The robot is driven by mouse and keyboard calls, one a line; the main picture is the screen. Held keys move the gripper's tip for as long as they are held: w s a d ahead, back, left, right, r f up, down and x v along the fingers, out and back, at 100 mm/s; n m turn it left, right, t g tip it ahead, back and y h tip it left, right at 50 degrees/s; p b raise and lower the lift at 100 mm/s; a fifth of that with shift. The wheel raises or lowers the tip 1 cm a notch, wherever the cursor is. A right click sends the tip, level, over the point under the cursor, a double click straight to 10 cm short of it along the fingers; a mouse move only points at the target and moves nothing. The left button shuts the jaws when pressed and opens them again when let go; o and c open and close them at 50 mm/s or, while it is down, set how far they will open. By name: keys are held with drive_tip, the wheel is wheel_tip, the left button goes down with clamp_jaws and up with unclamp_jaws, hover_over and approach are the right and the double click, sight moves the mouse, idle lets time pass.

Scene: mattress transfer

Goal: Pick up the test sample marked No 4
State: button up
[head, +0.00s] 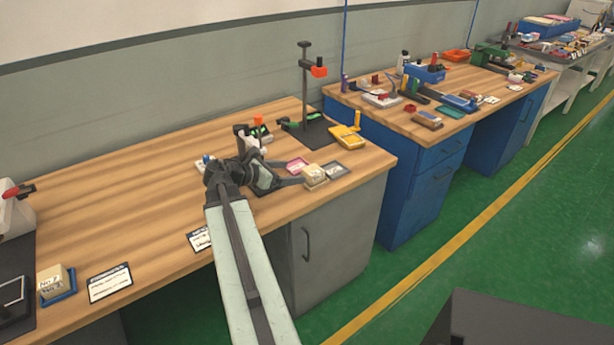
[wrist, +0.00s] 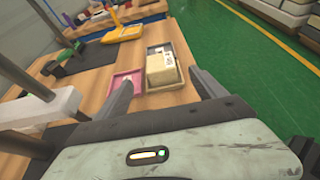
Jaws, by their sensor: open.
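A cream block (head: 314,174) sits near the front right edge of the nearer wooden bench. In the wrist view the cream block (wrist: 162,70) rests on a small dark-rimmed tray (wrist: 150,100), with marks on it too small to read. My gripper (wrist: 166,74) is open and empty. In the wrist view its fingers point toward the block, one on each side. In the head view my gripper (head: 297,174) is just left of the block; I cannot tell whether it touches. Cream blocks (head: 52,281) with handwritten labels, seemingly No 2 and No 3, stand at the far left.
A pink tray (wrist: 122,88) lies just left of the block. A yellow meter (head: 346,136) and a black stand with an orange clamp (head: 319,71) are behind it. A blue tray (head: 66,292) holds the left blocks. Bare wood (head: 110,200) lies left of my arm.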

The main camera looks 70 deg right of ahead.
sight(309, 171)
drive_tip(key=b+x, duration=0.3)
drive_tip(key=x, duration=0.7)
drive_tip(key=shift+s+d+f, duration=0.15)
drive_tip(key=shift+s+d, duration=0.05)
drive_tip(key=c, duration=1.4)
